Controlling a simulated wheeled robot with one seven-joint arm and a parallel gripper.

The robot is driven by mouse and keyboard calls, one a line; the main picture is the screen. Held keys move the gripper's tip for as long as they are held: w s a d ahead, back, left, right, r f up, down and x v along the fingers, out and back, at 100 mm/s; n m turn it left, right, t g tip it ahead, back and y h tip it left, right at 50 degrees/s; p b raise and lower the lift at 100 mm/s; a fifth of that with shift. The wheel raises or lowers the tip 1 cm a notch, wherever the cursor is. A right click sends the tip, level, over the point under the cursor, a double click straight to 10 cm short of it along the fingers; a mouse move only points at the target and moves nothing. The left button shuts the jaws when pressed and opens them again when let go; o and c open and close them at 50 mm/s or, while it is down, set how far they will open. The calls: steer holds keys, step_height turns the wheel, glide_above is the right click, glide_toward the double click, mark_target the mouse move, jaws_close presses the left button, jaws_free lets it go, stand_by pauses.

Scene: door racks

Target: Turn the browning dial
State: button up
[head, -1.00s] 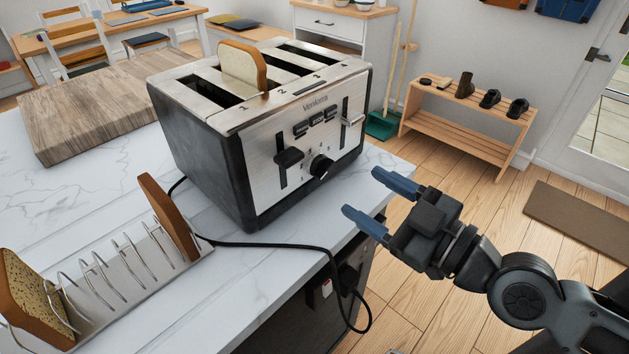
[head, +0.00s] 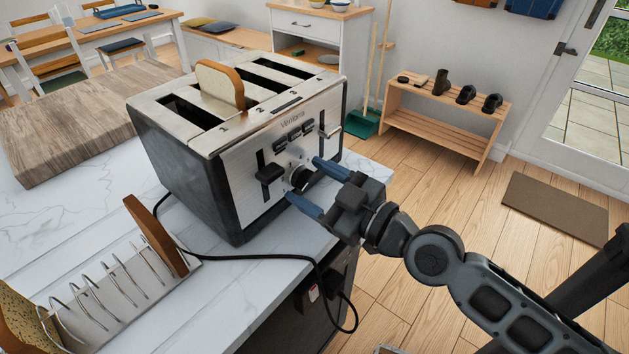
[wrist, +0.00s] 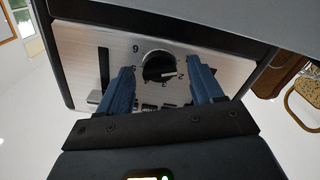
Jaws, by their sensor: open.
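The browning dial (head: 301,177) is a round black knob low on the steel front of the toaster (head: 243,165). In the wrist view the dial (wrist: 158,66) sits between my two blue fingertips, with numbers printed around it. My gripper (head: 317,184) is open, with one finger on each side of the dial. A gap shows between each finger and the knob in the wrist view. A slice of bread (head: 220,85) stands up in a left slot of the toaster.
A black lever (head: 268,174) is left of the dial, and another lever (head: 330,131) is at the right. A toast rack (head: 120,295) holding bread stands at the front left. A black cord (head: 255,257) crosses the counter (head: 225,300). A wooden board (head: 85,115) lies behind.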

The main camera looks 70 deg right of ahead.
steer(key=c, duration=1.1)
steer(key=shift+o, duration=0.2)
steer(key=m, duration=0.8)
steer(key=shift+m, duration=0.3)
steer(key=m, duration=0.4)
steer(key=shift+m, duration=0.3)
steer(key=shift+f+m, duration=0.1)
steer(key=shift+m, duration=2.1)
